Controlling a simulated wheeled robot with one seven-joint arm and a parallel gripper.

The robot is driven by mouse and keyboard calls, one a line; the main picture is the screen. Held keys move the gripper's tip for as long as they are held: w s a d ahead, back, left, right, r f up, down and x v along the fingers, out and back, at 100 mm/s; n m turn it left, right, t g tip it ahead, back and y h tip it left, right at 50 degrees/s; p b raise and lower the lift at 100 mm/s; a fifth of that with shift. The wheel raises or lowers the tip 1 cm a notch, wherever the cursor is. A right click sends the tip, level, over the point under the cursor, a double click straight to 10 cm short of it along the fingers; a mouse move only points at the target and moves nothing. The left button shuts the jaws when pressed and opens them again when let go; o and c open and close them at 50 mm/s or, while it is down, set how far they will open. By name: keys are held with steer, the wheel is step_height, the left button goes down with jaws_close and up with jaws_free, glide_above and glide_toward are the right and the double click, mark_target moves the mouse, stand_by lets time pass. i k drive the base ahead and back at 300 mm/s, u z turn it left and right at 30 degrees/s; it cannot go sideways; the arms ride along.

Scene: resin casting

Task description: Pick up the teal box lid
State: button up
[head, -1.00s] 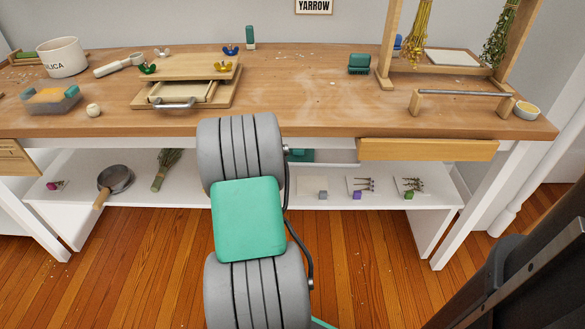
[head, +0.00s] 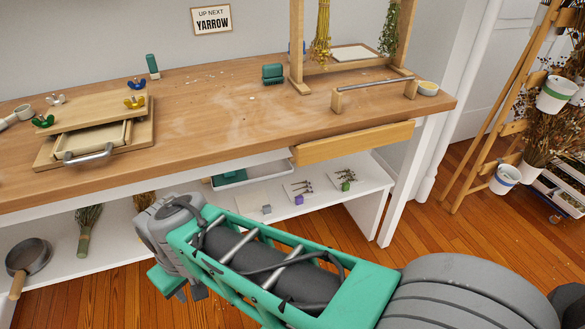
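A small teal box (head: 272,74) stands on the workbench near its back, left of the wooden drying frame. Its top looks like a lid resting on it, but the seam is too small to make out. Another flat teal piece (head: 230,177) lies in a white tray on the shelf below the bench, partly hidden by the tray wall. My arm reaches across the lower part of the head view, in front of the bench. The end of my arm is low at the left and mostly hidden behind my own links, so the fingers cannot be made out.
The workbench (head: 210,125) has clear surface around the teal box. A wooden press with a metal handle (head: 88,153) and colored wing nuts stands at the left.

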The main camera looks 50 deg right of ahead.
mark_target(240, 174)
steer(key=z, duration=1.1)
steer(key=k, duration=0.95)
steer(key=u, duration=1.05)
steer(key=i, duration=1.45)
steer(key=u, duration=0.05)
